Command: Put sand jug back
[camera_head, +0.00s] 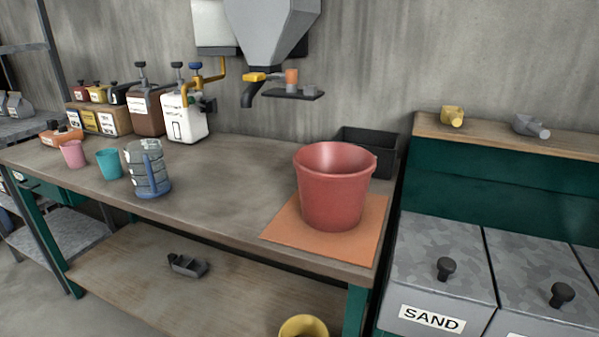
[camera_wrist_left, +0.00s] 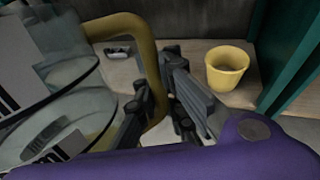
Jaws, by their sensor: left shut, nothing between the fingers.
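In the left wrist view a clear jug (camera_wrist_left: 75,70) with label patches and a yellow handle (camera_wrist_left: 148,55) fills the left side, close to the camera and cut by the frame edge. I cannot read its label. My left gripper (camera_wrist_left: 160,100) is shut. Its dark fingers overlap the yellow handle in the picture; I cannot tell whether they touch it. In the head view another clear jug with a blue handle (camera_head: 147,172) stands on the workbench (camera_head: 225,170). No sand jug can be told by its label. Neither gripper shows in the head view.
A red bucket (camera_head: 332,190) stands on an orange mat (camera_head: 278,232). The yellow pot (camera_head: 303,327), also in the left wrist view (camera_wrist_left: 227,70), is on the lower shelf (camera_head: 130,275). A SAND bin (camera_head: 432,318) is at right. A purple curved shape (camera_wrist_left: 215,158) crosses the wrist view's bottom.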

